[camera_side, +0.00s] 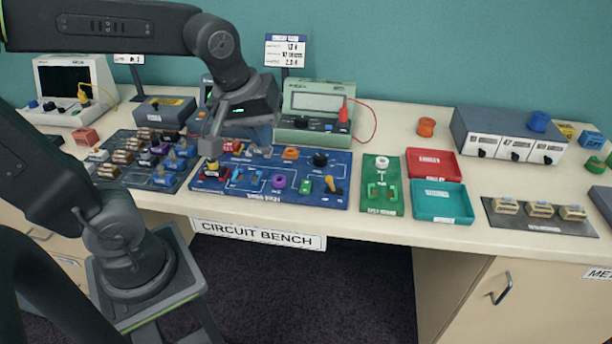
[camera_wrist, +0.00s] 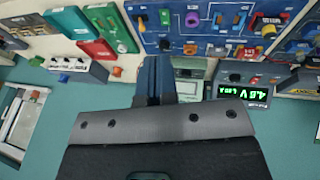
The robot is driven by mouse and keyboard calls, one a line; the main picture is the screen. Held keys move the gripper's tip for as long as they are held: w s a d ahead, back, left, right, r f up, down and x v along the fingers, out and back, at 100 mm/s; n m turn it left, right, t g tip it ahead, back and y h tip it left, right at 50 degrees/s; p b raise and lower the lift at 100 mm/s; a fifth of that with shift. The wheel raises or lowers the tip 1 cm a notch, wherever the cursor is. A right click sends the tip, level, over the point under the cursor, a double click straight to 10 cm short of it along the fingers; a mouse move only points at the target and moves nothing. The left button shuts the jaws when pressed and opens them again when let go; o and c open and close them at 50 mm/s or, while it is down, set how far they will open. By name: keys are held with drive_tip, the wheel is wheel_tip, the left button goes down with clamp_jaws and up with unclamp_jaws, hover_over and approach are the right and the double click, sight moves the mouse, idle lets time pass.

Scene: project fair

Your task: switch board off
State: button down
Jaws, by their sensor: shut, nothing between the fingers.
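The blue circuit board (camera_side: 262,196) lies on the bench, with coloured parts on it. A small orange lever (camera_side: 332,184) stands on a dark base at its front right corner; it also shows near the top of the wrist view (camera_wrist: 141,23). Which position it is set to I cannot tell. My gripper (camera_side: 263,141) is above the back of the board, to the left of the lever, shut and empty. Its fingers point toward the board in the wrist view (camera_wrist: 154,62). My gripper hides part of the board's back edge in the side view.
A green meter (camera_side: 318,100) with a red lead stands behind the board. A lit power supply (camera_wrist: 242,92) shows in the wrist view. A green board (camera_side: 381,198), a red tray (camera_side: 433,151) and a teal tray (camera_side: 446,216) lie to the right. A dark component board (camera_side: 128,178) lies left.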

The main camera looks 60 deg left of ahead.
drive_tip(key=w+a+f+n+g, duration=0.2)
drive_tip(key=w+n, duration=0.4)
drive_tip(key=n, duration=0.2)
drive_tip(key=n+g, duration=0.1)
drive_tip(key=n, duration=0.9)
hover_over(305, 183)
drive_tip(key=s+d, duration=0.1)
drive_tip(key=shift+s+d+f+y, duration=0.15)
drive_tip(key=shift+f+y, duration=0.15)
drive_tip(key=shift+f, duration=1.4)
drive_tip(key=f, duration=0.4)
drive_tip(key=w+f, duration=0.1)
drive_tip(key=f, duration=0.4)
drive_tip(key=a+f, duration=0.1)
drive_tip(key=f, duration=0.4)
drive_tip(key=shift+w+a, duration=0.1)
drive_tip(key=shift+w, duration=0.05)
drive_tip(key=shift+f, duration=0.2)
